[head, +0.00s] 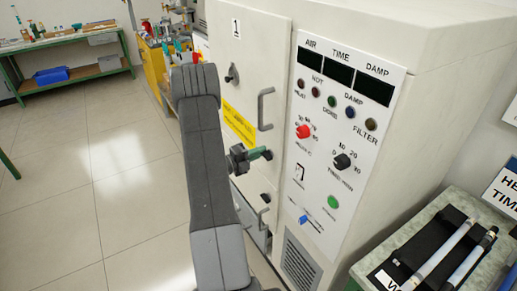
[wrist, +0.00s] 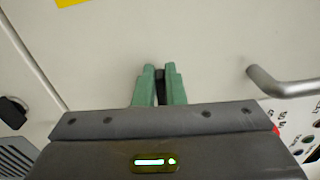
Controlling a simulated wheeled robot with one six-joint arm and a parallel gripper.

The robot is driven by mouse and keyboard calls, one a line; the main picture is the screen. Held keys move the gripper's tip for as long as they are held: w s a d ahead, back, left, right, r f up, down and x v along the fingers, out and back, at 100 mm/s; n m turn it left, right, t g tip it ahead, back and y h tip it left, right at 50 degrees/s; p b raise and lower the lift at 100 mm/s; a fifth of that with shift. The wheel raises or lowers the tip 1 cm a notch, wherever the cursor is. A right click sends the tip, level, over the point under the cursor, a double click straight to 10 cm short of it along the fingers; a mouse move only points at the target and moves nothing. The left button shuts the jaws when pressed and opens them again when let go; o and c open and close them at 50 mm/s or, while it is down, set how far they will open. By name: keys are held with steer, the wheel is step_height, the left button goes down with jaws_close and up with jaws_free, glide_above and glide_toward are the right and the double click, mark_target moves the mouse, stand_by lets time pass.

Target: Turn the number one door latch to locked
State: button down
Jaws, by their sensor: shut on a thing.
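The pale cabinet door (head: 262,52) bears a number 1 sign (head: 236,28) and looks closed. My gripper (head: 262,154) is at the door's lower part, below the bar handle (head: 267,108). In the wrist view its green fingers (wrist: 159,86) are shut on a small dark piece, the door latch (wrist: 160,75), standing out from the door face. The fingers hide most of the latch, so I cannot tell which way it points. The handle (wrist: 288,86) is at the right of the wrist view, apart from the fingers.
Another dark latch (head: 265,198) is below my gripper. The control panel (head: 338,140) is to the right. A bench with a black rod tray (head: 437,249) stands front right. Floor at left is clear.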

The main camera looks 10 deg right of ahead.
steer(key=shift+f+n, duration=0.1)
steer(key=shift+n, duration=0.4)
steer(key=c, duration=1.5)
jaws_free()
steer(key=b+v, duration=0.2)
steer(key=v, duration=1.2)
steer(key=shift+d, duration=0.15)
